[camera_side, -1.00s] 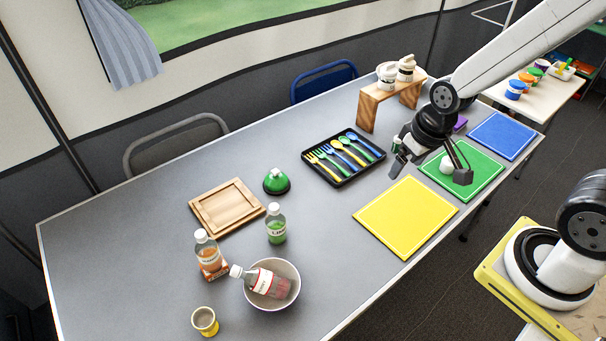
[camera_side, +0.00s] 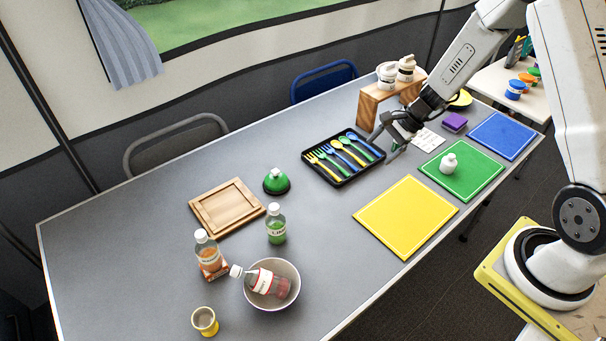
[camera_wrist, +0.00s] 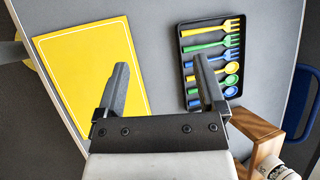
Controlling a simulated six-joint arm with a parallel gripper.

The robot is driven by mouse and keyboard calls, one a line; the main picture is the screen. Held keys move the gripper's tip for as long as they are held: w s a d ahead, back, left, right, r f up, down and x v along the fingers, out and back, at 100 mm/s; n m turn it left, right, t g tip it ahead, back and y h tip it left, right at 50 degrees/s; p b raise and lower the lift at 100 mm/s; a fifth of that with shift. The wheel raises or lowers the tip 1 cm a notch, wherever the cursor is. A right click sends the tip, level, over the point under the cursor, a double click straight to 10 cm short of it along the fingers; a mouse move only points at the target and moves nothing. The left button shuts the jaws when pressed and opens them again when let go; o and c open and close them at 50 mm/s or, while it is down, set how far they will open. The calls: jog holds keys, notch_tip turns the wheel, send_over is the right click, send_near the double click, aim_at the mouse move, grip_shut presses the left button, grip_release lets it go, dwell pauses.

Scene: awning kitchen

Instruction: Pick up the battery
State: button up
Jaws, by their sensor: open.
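My gripper (camera_side: 384,144) is open, low over the grey table just right of the black cutlery tray (camera_side: 353,179). The tray (camera_wrist: 186,65) lies beyond the right finger. I cannot make out the battery in either current view; my gripper and wrist cover part of the table there.
The yellow board (camera_side: 405,217) lies in front of my gripper, and the green board (camera_side: 478,186) with a white bottle (camera_side: 448,163) is to the right. The wooden stand (camera_side: 368,108) rises close behind. A white card (camera_side: 427,140) and purple block (camera_side: 454,122) lie to the right.

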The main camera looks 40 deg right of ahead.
jog(key=w+d+f+m+t+h, duration=0.1)
jog(key=d+f+m+t, duration=0.2)
jog(key=d, duration=0.5)
jog(key=w+d+f+m+t+h, duration=0.1)
jog(key=d+f+m+t+h, duration=0.1)
jog(key=d+f+m, duration=0.4)
jog(key=w+d+f+m+t+h, duration=0.1)
jog(key=d+f+m+t, duration=0.3)
jog(key=d+m, duration=0.4)
jog(key=shift+d+f+t+h, duration=0.15)
jog(key=shift+d+t, duration=0.1)
jog(key=shift+d, duration=0.25)
jog(key=shift+d+f+t+h, duration=0.15)
jog(key=shift+d+t, duration=0.1)
jog(key=shift+d, duration=0.25)
jog(key=shift+x, duration=1.25)
jog(key=shift+x, duration=2.6)
grip_shut()
